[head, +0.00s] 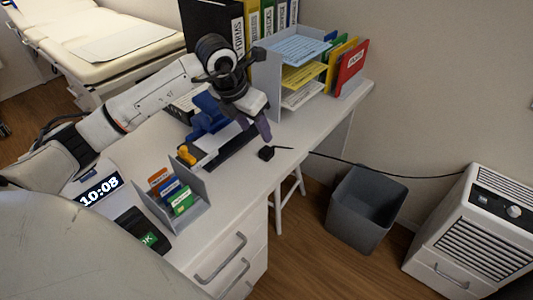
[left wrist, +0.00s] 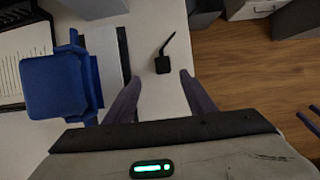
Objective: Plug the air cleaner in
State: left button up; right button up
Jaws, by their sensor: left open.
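The air cleaner (head: 478,232) is a white box with dark slats, on the floor at the right in the head view. A dark cord runs from it to the desk and ends in a small black plug (head: 266,153), lying near the desk's edge. In the left wrist view the plug (left wrist: 163,64) lies just beyond and between the fingertips. My left gripper (head: 252,128) is open and empty above the desk; its spread fingers also show in the left wrist view (left wrist: 159,80). I cannot make out a socket. My right gripper is out of view.
A blue object (head: 207,117) and a long dark strip (head: 232,153) are left of the plug. A card holder (head: 190,215), a clock (head: 101,189) and a paper rack (head: 267,85) stand on the white desk. A grey bin (head: 366,210) stands below.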

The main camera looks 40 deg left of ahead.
pick_arm(q)
send_over(266, 150)
jog(key=s, duration=0.2)
jog(key=f, duration=0.4)
jog(key=shift+s+a+f, duration=0.1)
jog(key=shift+a+f, duration=0.2)
jog(key=shift+f, duration=0.05)
jog(key=shift+s+d+p+x, duration=0.1)
jog(key=shift+p+x, duration=0.1)
jog(key=shift+x, duration=1.1)
jog(key=shift+s+d+p+x, duration=0.1)
jog(key=shift+p+x, duration=0.1)
jog(key=shift+x, duration=1.1)
jog(key=c, duration=1.1)
